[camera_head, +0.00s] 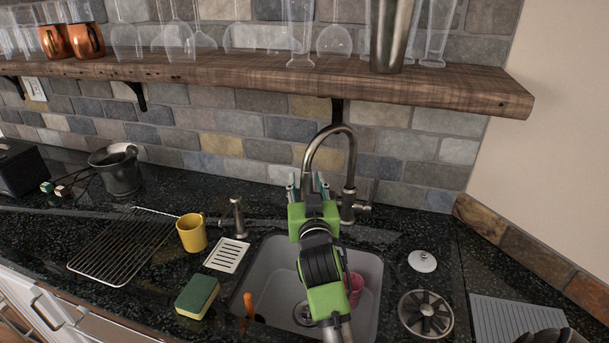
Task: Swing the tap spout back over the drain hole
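The tap (350,165) is a brushed-metal gooseneck standing behind the sink. Its spout arches up and left, and its end comes down behind my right gripper, over the back of the sink. My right gripper (308,183), green and black, reaches up from the bottom middle. Its fingers stand apart, one on each side of the spout's end; whether they touch it is hidden. The drain hole (303,314) lies low in the grey sink (268,278), partly covered by my arm. My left gripper is not in view.
A yellow mug (191,233), a sponge (197,297), a white slotted dish (227,255) and a wire rack (122,247) lie left of the sink. A pink cup (356,290) is in the sink. A wooden shelf (250,82) with glasses hangs above. A round strainer (426,313) lies right.

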